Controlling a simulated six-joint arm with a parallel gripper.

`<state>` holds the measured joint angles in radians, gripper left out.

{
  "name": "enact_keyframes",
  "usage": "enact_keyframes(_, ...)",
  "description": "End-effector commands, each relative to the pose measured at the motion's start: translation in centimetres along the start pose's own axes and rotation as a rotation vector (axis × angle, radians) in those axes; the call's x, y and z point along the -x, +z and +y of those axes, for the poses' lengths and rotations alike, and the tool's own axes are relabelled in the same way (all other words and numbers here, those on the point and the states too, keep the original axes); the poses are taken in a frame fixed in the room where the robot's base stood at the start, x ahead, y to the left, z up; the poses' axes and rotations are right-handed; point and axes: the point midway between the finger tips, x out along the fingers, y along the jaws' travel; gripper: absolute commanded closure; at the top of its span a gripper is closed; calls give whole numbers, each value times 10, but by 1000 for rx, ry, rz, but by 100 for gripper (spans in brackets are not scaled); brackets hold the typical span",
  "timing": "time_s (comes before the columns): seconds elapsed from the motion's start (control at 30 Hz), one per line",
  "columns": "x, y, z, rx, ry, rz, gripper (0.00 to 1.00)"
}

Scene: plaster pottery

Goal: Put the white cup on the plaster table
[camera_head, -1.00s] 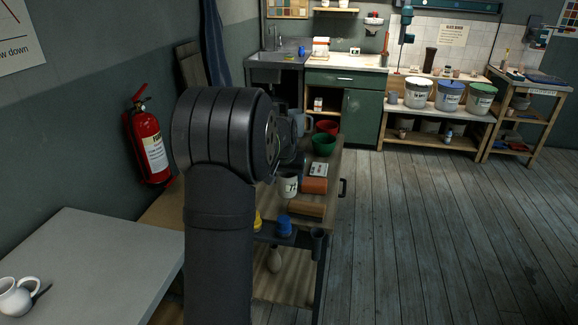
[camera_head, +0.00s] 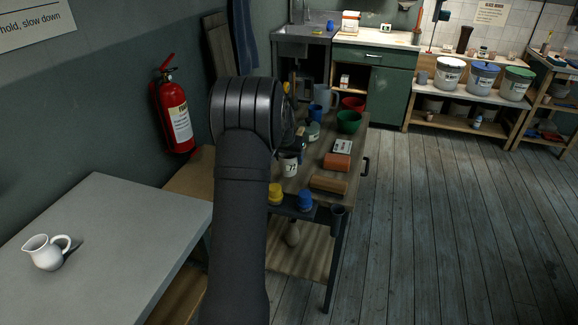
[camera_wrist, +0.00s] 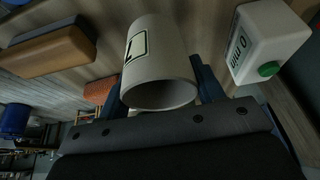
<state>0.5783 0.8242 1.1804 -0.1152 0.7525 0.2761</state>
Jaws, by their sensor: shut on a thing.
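The white cup (camera_head: 289,165), with a dark label, is by the front left of the wooden worktable; in the wrist view the cup (camera_wrist: 160,65) shows large between dark blue fingers. My gripper (camera_wrist: 162,88) is shut on the cup, a finger on each side. In the head view my gripper (camera_head: 297,147) is partly hidden behind my arm, just above the cup. I cannot tell whether the cup is clear of the wood. The pale grey plaster table (camera_head: 130,235) is at the lower left, with a white jug (camera_head: 45,252) on its left part.
The wooden worktable (camera_head: 318,175) holds a terracotta block (camera_head: 337,162), a brown block (camera_head: 328,184), a green bowl (camera_head: 349,121) and a red bowl (camera_head: 353,103). Yellow (camera_head: 275,193) and blue (camera_head: 305,201) pots stand at its front. Most of the plaster table is bare.

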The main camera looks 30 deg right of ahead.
Motion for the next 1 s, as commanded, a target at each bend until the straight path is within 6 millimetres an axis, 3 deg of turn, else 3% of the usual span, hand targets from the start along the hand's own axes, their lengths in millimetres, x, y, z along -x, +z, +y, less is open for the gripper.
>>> enact_keyframes(0.23,-30,13,0,0,1,-2,68)
enact_keyframes(0.63,-36,15,0,0,0,-1,68)
enact_keyframes(0.67,-36,16,1,0,0,-1,35)
enact_keyframes(0.73,-36,16,1,0,0,-1,21)
enact_keyframes(0.77,-36,16,1,0,0,-1,17)
enact_keyframes(1.0,-36,15,1,0,0,-1,17)
